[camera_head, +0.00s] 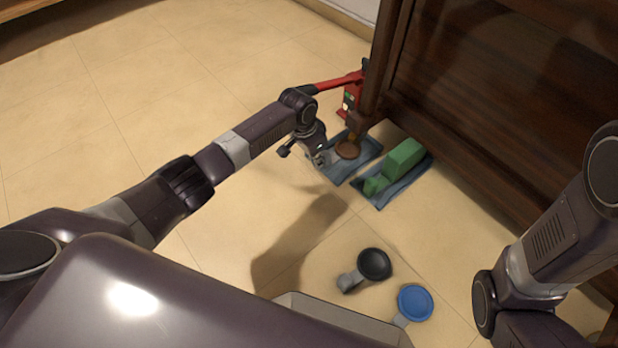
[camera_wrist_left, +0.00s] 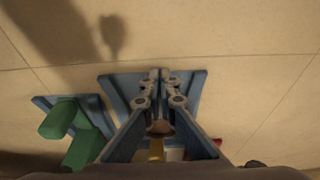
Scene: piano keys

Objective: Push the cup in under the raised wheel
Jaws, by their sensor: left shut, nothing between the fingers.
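The cup, a round brown disc (camera_head: 348,150), lies on a blue mat (camera_head: 367,161) by the dark piano leg. In the left wrist view the cup (camera_wrist_left: 160,128) shows partly between my finger links. The brass wheel (camera_head: 352,134) at the leg's foot is small and partly hidden; it looks yellow in the left wrist view (camera_wrist_left: 156,150). The cup is close on the near side of the wheel; I cannot tell whether any of it is underneath. My left gripper (camera_head: 326,159) is shut and empty, low beside the cup. Whether it touches is unclear. My right gripper is out of view.
A red jack (camera_head: 350,97) with a long handle stands behind the leg. A green stepped block (camera_head: 402,158) sits on a second blue mat right of the cup. A black round piece (camera_head: 374,264) and a blue one (camera_head: 414,300) are nearer. Open tiled floor lies left.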

